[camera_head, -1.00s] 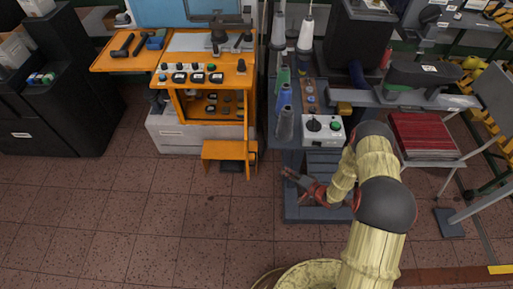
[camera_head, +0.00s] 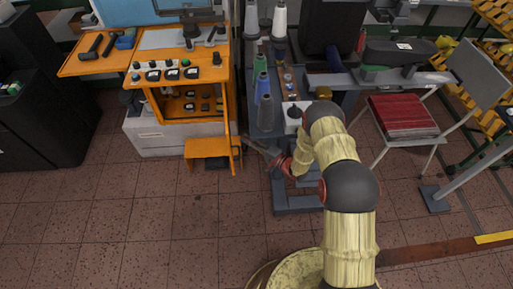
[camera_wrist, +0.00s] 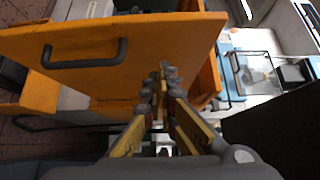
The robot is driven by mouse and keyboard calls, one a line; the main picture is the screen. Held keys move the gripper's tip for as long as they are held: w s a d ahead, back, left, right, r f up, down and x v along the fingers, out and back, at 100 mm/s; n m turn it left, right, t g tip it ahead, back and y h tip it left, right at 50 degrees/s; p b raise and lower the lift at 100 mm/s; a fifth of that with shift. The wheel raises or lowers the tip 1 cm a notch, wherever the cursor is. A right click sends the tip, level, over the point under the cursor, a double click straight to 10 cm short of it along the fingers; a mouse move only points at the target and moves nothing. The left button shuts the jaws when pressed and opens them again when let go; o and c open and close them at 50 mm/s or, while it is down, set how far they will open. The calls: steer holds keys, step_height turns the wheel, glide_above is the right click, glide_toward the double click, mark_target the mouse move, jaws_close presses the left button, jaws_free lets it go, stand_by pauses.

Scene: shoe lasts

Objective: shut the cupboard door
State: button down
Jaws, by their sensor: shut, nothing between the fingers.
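The orange cupboard (camera_head: 150,80) stands left of centre in the head view, its shelves with dark items showing. Its door (camera_head: 231,135) stands open at the right side, seen nearly edge-on. In the wrist view the door (camera_wrist: 150,45) fills the upper left as an orange panel with a dark bar handle (camera_wrist: 84,53). My gripper (camera_head: 250,143) is just right of the door in the head view. In the wrist view my gripper (camera_wrist: 166,75) is shut and empty, its fingertips overlapping the door's panel right of the handle. I cannot tell whether they touch it.
An orange step (camera_head: 208,148) juts out low in front of the cupboard, left of the door. A machine with thread cones (camera_head: 264,90) stands close on the right. A chair with a red seat (camera_head: 403,113) is further right. The tiled floor in front is clear.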

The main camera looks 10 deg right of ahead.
steer(key=shift+s+a+b, duration=0.1)
steer(key=shift+a+b, duration=0.3)
steer(key=shift+a, duration=1.55)
steer(key=shift+a, duration=0.1)
